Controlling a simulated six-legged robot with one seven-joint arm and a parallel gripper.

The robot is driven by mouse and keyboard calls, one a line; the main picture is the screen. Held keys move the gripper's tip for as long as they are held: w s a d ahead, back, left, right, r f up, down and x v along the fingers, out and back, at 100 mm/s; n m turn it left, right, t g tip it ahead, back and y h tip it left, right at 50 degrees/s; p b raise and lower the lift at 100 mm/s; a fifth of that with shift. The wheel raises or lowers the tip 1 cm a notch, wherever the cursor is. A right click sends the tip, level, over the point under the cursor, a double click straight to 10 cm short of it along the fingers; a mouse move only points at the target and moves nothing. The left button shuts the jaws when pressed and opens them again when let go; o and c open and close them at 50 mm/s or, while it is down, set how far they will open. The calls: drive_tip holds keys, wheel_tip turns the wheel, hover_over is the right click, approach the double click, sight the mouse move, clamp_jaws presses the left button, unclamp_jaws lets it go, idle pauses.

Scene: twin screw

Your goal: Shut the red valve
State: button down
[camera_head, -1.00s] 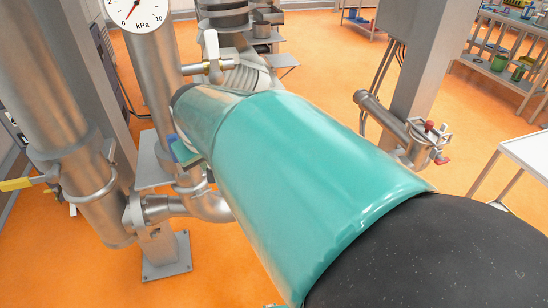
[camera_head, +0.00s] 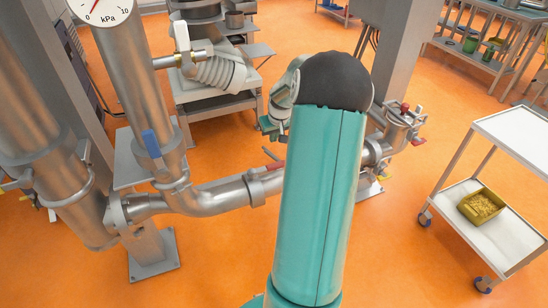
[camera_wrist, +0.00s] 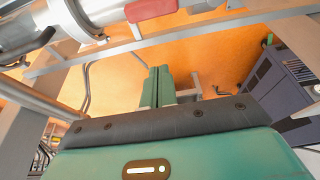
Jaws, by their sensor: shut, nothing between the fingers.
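In the head view a red handle (camera_head: 418,141) sits on the valve fitting at the right end of the pipe, right of my arm, with a smaller red part (camera_head: 404,107) above it. Another reddish piece (camera_head: 275,165) shows on the pipe just left of my arm. In the wrist view a red handle (camera_wrist: 150,9) lies at the top edge, beyond my fingertips and apart from them; I cannot tell which red piece it is. My gripper (camera_wrist: 158,70) is shut and empty. In the head view my arm mostly hides it.
A steel pipe (camera_head: 225,193) runs across behind my arm. A blue lever (camera_head: 151,143), a white-handled lever (camera_head: 181,36) and a gauge (camera_head: 105,8) are on the left. A white cart (camera_head: 510,135) with a yellow bin (camera_head: 481,207) stands right. Orange floor is open between.

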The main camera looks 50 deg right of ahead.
sight(267, 170)
drive_tip(key=x, duration=1)
drive_tip(key=shift+s+a+r, duration=0.1)
drive_tip(key=shift+s+a, duration=0.45)
drive_tip(key=shift+s, duration=0.3)
drive_tip(key=shift+s+a, duration=0.55)
drive_tip(key=shift+s, duration=0.3)
drive_tip(key=shift+w, duration=0.1)
